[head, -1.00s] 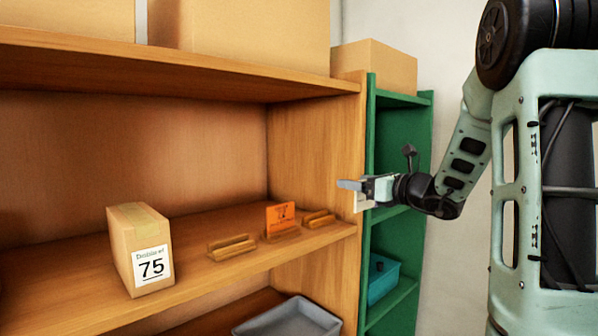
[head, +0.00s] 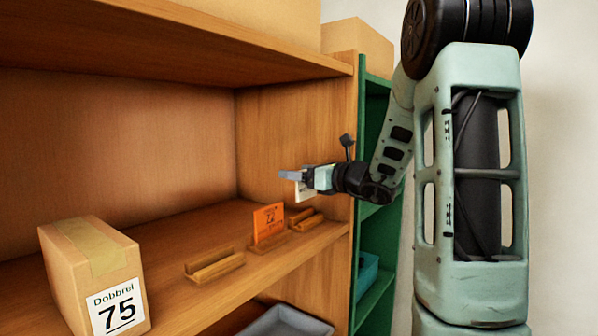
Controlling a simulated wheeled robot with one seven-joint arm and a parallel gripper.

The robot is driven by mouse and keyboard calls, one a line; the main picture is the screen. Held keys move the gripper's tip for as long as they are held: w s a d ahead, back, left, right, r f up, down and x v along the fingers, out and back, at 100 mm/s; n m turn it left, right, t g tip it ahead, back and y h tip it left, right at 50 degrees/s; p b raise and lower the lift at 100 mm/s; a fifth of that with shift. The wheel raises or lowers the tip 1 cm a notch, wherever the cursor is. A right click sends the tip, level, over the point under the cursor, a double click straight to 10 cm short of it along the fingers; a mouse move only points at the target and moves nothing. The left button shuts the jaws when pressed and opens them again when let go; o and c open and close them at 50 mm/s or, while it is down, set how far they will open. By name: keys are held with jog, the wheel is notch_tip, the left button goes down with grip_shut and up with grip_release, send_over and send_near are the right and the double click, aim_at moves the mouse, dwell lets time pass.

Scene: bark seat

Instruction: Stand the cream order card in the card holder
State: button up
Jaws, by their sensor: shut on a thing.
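My gripper (head: 292,176) is shut on the cream order card (head: 303,192), which hangs just below the jaws and is partly hidden by them. The card is in the air above the right end of the wooden shelf. Three wooden card holders stand in a row along the shelf. The near left holder (head: 214,267) is empty. The middle holder (head: 272,243) has an orange card (head: 268,222) standing in it. The right holder (head: 307,219) looks empty and lies below my gripper. The card is apart from all the holders.
A cardboard box (head: 92,270) marked 75 stands at the left of the shelf (head: 170,241). The upper shelf (head: 200,48) is overhead. A grey tray (head: 287,322) sits below. A green shelf unit (head: 361,150) with a teal bin (head: 367,273) stands at right.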

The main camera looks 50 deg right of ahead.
aim_at(308, 195)
notch_tip(308, 195, down, 5)
jog(key=b, duration=0.3)
jog(key=shift+f+b, duration=0.15)
jog(key=shift+b, duration=0.15)
jog(key=shift+f+b, duration=0.3)
jog(key=shift+b, duration=0.2)
dwell(0.8)
jog(key=o, duration=1)
jog(key=shift+r, duration=0.1)
notch_tip(308, 195, up, 7)
jog(key=p, duration=0.4)
jog(key=shift+p, duration=0.35)
jog(key=shift+s, duration=0.1)
